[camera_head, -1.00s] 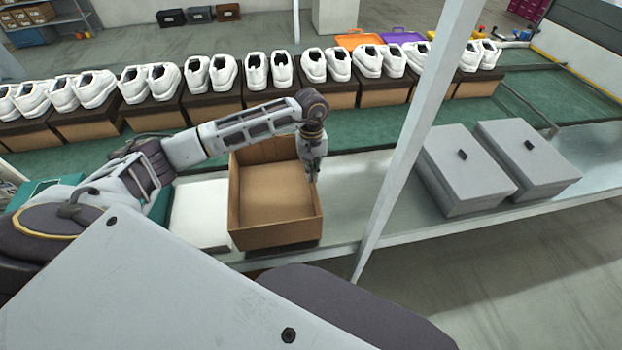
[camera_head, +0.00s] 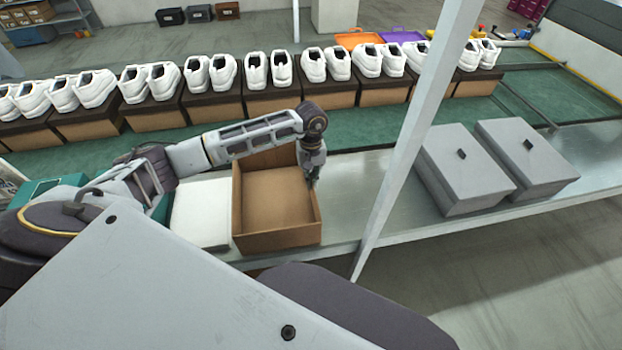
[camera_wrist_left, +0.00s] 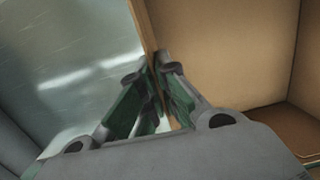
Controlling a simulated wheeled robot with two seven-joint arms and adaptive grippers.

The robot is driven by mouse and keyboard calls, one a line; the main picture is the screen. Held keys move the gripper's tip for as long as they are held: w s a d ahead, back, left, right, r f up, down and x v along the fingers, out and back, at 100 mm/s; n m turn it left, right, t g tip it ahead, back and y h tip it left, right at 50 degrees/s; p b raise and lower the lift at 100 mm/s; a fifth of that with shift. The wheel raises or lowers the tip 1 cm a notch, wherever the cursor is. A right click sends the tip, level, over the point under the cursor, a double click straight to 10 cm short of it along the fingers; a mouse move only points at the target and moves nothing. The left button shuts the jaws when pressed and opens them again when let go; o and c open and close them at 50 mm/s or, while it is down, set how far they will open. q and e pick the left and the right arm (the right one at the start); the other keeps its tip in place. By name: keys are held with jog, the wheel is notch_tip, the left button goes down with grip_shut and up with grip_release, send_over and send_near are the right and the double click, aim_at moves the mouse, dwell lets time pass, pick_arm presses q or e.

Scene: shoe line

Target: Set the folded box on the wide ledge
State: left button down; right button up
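The folded box (camera_head: 277,243) is an open brown cardboard box, upright at the front of the metal ledge (camera_head: 365,170), close to its near edge. My left gripper (camera_head: 312,182) points down at the box's right wall. In the left wrist view its fingers (camera_wrist_left: 158,82) close around the thin edge of the box wall (camera_wrist_left: 148,30), one finger on each side. The box interior shows on the right of that view and bare metal on the left. I cannot tell for sure whether the box bottom rests fully on the ledge. My right gripper is not in view.
A white flat piece (camera_head: 201,215) lies just left of the box. A slanted pale post (camera_head: 408,150) stands to its right, with two grey lidded boxes (camera_head: 465,175) beyond. White shoes on boxes (camera_head: 268,95) line the green conveyor behind. Bare ledge lies between box and post.

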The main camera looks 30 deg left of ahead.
pick_arm(q)
jog(key=c, duration=2.2)
grip_release()
jog(key=shift+f, duration=0.15)
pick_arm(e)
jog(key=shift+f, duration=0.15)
pick_arm(q)
jog(key=o, duration=0.5)
jog(key=shift+o, duration=0.3)
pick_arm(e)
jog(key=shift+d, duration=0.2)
pick_arm(q)
notch_tip(320, 180, up, 12)
jog(key=w+b, duration=0.1)
jog(key=shift+w+a+b, duration=0.15)
jog(key=shift+a+b, duration=0.15)
jog(key=shift+b, duration=0.05)
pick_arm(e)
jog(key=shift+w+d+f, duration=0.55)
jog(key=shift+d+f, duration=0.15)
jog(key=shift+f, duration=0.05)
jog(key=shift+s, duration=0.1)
